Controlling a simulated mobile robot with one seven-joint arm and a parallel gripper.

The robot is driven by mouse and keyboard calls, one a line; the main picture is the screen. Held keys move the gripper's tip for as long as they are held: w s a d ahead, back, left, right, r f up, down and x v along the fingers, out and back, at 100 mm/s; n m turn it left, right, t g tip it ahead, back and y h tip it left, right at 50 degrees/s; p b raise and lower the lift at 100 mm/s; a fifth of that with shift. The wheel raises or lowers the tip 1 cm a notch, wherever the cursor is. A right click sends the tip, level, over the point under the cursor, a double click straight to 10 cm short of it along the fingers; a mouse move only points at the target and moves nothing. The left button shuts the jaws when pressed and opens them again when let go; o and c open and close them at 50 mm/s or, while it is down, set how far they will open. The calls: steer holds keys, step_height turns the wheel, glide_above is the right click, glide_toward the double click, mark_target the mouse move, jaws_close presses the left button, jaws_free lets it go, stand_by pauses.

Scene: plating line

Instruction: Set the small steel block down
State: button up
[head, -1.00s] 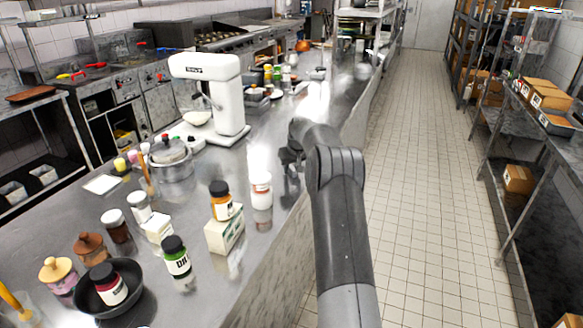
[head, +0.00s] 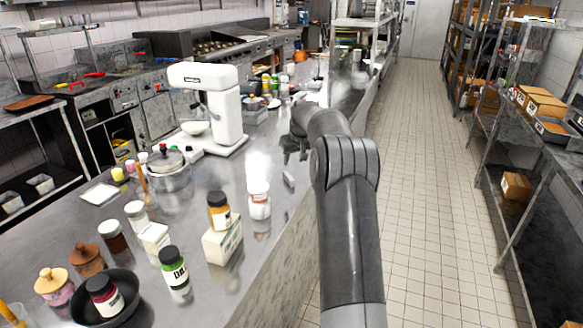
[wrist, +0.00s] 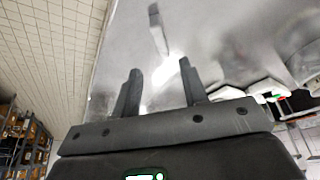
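The small steel block (head: 289,180) is a little grey bar on the steel counter (head: 262,215), near the counter's aisle-side edge. In the wrist view the block (wrist: 154,14) shows near the top, beyond the fingertips, with what looks like its reflection below it. My gripper (head: 294,155) is above and behind the block, apart from it. In the wrist view my gripper (wrist: 159,75) has its two fingers spread with nothing between them.
A white stand mixer (head: 212,105) and a steel pot (head: 168,178) stand farther left. The tiled aisle (head: 430,200) is clear.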

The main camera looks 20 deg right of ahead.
steer(key=s+a+r, duration=0.8)
steer(key=s, duration=0.4)
steer(key=s+a+r, duration=0.8)
steer(key=s+a, duration=0.1)
steer(key=s, duration=0.3)
steer(key=s+a+f, duration=0.2)
steer(key=s, duration=0.7)
steer(key=s+a+f, duration=0.2)
steer(key=s+f, duration=0.1)
steer(key=s, duration=0.6)
steer(key=s+a+f+t, duration=0.1)
steer(key=s+a+f, duration=0.1)
steer(key=s, duration=0.7)
steer(key=shift+a+f, duration=0.15)
steer(key=shift+f, duration=0.1)
steer(key=shift+s, duration=0.1)
